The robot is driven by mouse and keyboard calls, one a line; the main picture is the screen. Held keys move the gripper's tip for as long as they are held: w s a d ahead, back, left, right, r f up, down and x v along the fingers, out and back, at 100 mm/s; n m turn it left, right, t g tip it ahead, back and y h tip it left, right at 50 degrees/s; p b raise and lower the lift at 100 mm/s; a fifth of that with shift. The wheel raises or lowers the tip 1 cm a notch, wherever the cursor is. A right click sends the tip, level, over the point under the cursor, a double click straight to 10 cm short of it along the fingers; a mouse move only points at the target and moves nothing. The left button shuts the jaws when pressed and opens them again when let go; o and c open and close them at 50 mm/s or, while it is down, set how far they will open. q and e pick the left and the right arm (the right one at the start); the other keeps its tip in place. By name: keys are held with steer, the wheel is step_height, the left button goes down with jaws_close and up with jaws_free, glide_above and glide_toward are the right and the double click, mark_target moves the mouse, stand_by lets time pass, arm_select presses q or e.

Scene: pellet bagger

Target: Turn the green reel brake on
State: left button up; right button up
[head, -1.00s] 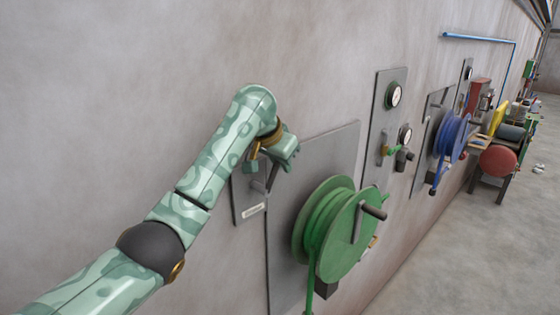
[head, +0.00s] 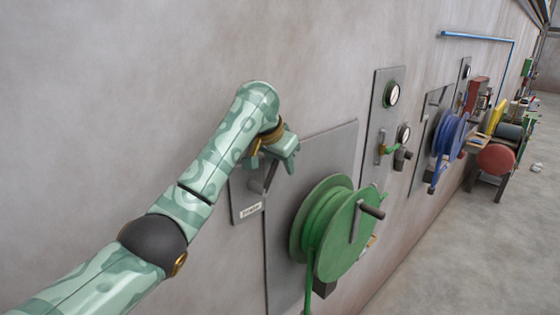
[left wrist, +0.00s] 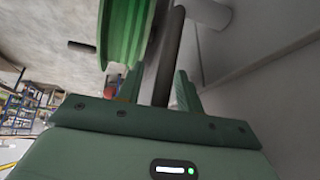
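The green reel (head: 335,230) with its crank handle is mounted on a grey wall panel. To its left is a smaller grey plate (head: 240,207) with a label that seems to read "brake". A dark grey brake lever (head: 270,178) stands out from this plate. My left gripper (head: 284,163) is at the lever's upper end and hides part of it. In the left wrist view the lever (left wrist: 168,60) runs between the two fingers (left wrist: 158,88), with a gap visible on one side, so they look open around it. My right gripper is out of view.
A gauge panel (head: 386,112) with a small green-handled valve (head: 387,149) is right of the green reel. A blue reel (head: 449,139) and a cluttered bench are farther along the wall.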

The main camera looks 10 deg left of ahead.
arm_select(q)
steer(key=v, duration=1.6)
steer(key=shift+r, duration=0.15)
